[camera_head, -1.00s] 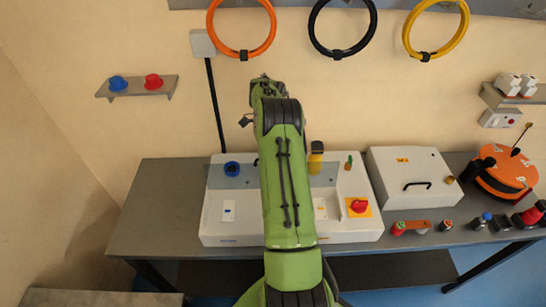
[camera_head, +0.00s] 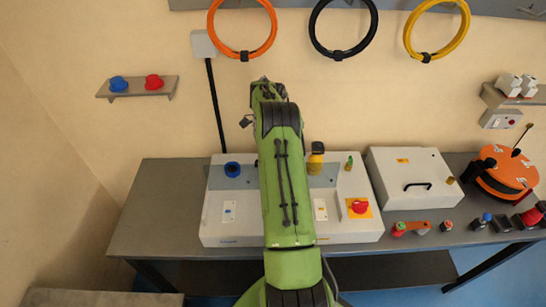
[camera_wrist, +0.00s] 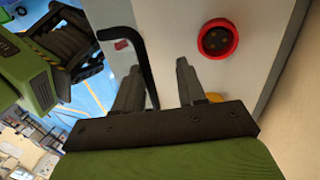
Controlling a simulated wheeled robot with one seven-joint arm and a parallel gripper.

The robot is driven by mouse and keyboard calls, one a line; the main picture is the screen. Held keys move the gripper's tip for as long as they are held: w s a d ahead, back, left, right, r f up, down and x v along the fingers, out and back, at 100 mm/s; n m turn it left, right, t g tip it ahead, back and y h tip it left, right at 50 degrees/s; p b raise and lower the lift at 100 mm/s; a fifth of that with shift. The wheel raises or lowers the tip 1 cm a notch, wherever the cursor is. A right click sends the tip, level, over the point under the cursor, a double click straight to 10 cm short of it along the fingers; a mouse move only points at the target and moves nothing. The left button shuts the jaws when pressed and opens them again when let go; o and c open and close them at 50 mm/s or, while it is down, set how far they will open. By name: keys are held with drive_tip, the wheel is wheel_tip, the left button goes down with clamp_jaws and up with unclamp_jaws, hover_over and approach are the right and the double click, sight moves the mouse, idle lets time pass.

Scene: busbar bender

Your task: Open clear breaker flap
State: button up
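A white console (camera_head: 345,231) stands on the bench, with a grey see-through panel (camera_head: 323,182) along its back; I cannot tell whether this is the breaker flap. My green arm covers the console's middle, and my gripper is hidden in the head view. In the wrist view my gripper (camera_wrist: 158,66) is open, its two fingers apart. A bent black bar, like a handle (camera_wrist: 141,60), runs down between the fingers, close to the left one; contact is unclear. A pale surface (camera_wrist: 178,22) behind it carries a red round socket (camera_wrist: 218,39) at the right.
A white box with a black handle (camera_head: 405,164) stands right of the console, beside an orange round device (camera_head: 503,171). Several small knobs and parts lie along the bench's right front. Coloured cable rings hang on the wall above. The bench's left end (camera_head: 165,205) is clear.

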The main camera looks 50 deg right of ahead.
drive_tip(key=shift+s+r, duration=0.1)
drive_tip(key=shift+r, duration=0.05)
drive_tip(key=p+v, duration=0.1)
drive_tip(key=v, duration=0.6)
drive_tip(key=shift+r, duration=0.25)
